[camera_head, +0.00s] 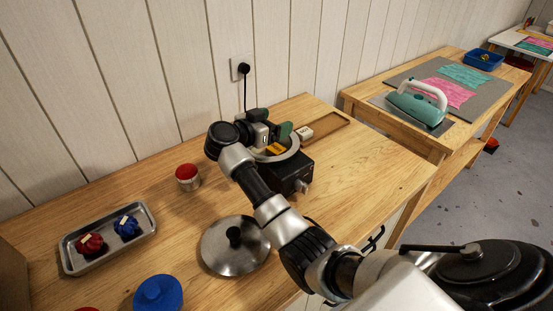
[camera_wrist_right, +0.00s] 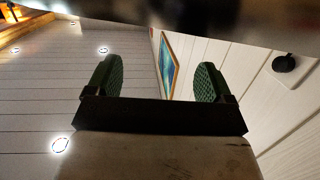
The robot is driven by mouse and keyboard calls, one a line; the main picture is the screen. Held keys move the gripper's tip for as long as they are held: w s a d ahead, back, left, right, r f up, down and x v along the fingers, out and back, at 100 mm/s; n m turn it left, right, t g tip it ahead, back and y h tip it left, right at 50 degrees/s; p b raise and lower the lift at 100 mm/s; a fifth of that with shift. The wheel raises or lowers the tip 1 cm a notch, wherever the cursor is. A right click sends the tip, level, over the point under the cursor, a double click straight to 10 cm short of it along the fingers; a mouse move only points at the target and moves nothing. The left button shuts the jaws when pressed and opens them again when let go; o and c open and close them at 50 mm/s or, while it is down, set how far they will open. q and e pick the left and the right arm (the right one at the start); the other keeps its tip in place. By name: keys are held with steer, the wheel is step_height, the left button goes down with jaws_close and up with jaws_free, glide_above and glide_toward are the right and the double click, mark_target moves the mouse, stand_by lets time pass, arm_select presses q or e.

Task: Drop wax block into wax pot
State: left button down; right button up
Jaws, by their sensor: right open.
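The wax pot (camera_head: 293,150) is a round metal-rimmed vessel on a black heater (camera_head: 289,177) on the wooden bench. A small orange-yellow patch (camera_head: 275,148) shows at the pot's opening; I cannot tell whether it is a block or something else. A pale block (camera_head: 306,132), possibly wax, lies at the near-left end of a shallow wooden tray (camera_head: 332,125) behind the pot. My right gripper (camera_head: 272,127) is over the pot's far-left side, its green fingers apart. The right wrist view shows the open fingers (camera_wrist_right: 158,84) with nothing between them. My left gripper is out of view.
A metal lid (camera_head: 221,257) with a black knob lies in front of the pot. A red-topped jar (camera_head: 187,177), a metal tray (camera_head: 74,264) with red and blue bundles, and a blue object (camera_head: 158,294) stand left. A teal iron (camera_head: 417,104) sits on the right table.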

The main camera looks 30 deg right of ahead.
steer(key=shift+a, duration=0.1)
steer(key=b+v, duration=0.2)
steer(key=v, duration=0.8)
steer(key=shift+a, duration=0.3)
steer(key=shift+s, duration=0.1)
